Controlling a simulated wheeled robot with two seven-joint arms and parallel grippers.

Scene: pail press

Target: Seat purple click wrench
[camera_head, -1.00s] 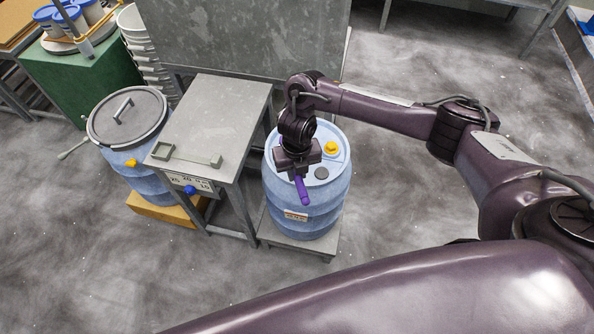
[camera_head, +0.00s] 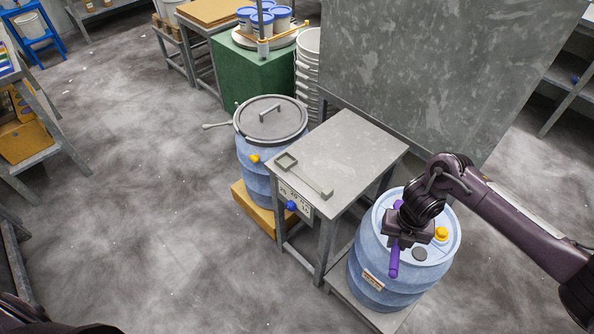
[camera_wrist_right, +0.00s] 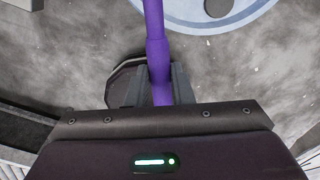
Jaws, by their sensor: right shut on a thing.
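The purple click wrench (camera_head: 394,264) is held in my right gripper (camera_head: 398,243), over the top of the right blue drum (camera_head: 372,258). In the right wrist view the purple shaft (camera_wrist_right: 154,28) runs up from between the two fingers (camera_wrist_right: 154,88), which are closed on it. In the head view the wrench's lower end points toward the camera, and its middle is hidden by the gripper. A grey-green holder (camera_head: 309,181) with a square end lies empty on the grey table (camera_head: 350,140), left of the gripper. My left gripper is not in view.
A lidded blue drum (camera_head: 262,184) stands left of the table on a yellow block (camera_head: 262,214). The right drum has a yellow cap (camera_head: 441,233). A large grey panel (camera_head: 440,60) rises behind the table. Stacked white pails (camera_head: 307,70) stand behind. The floor at left is clear.

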